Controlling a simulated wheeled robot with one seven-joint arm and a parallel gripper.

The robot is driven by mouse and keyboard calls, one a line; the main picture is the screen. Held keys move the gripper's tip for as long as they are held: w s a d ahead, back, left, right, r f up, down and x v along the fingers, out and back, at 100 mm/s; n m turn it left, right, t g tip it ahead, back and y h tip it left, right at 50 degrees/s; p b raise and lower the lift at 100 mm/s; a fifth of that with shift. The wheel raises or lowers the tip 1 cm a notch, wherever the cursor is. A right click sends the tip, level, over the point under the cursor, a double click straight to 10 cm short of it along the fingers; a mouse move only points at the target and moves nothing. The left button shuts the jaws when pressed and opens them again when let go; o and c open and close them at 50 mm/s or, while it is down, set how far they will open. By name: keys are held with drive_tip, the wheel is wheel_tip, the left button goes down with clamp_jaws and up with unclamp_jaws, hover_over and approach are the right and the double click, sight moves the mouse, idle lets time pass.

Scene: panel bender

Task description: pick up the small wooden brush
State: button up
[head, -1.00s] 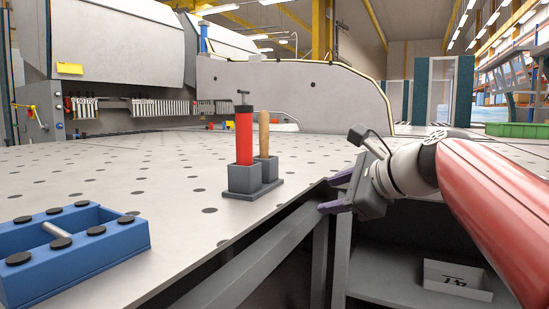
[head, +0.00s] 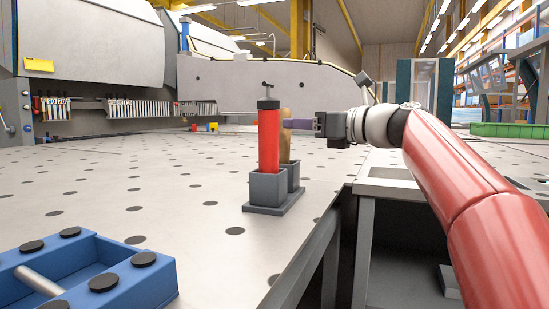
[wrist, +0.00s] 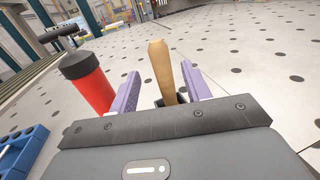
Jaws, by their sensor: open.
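The small wooden brush (wrist: 161,68) stands upright in a grey holder (head: 267,187), with only its tan handle showing. In the head view the handle (head: 285,148) is partly hidden behind the red cylinder. My gripper (wrist: 157,88) is open, with one purple finger on each side of the handle in the wrist view. I cannot tell whether either finger touches it. In the head view my gripper (head: 298,124) is at the height of the handle's upper part, and reaches in from the right. The brush's lower end is hidden in the holder.
A red cylinder with a black T-handle (head: 268,137) stands in the same holder, close left of the brush. A blue tray (head: 150,281) with black knobs lies at the front left. The perforated table (head: 130,185) is clear around the holder, and its edge runs just right of it.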

drive_tip(key=p+x, duration=0.1)
drive_tip(key=x, duration=0.5)
drive_tip(key=shift+w+a+f, duration=0.1)
drive_tip(key=shift+w+a, duration=0.1)
drive_tip(key=shift+w, duration=0.05)
clamp_jaws()
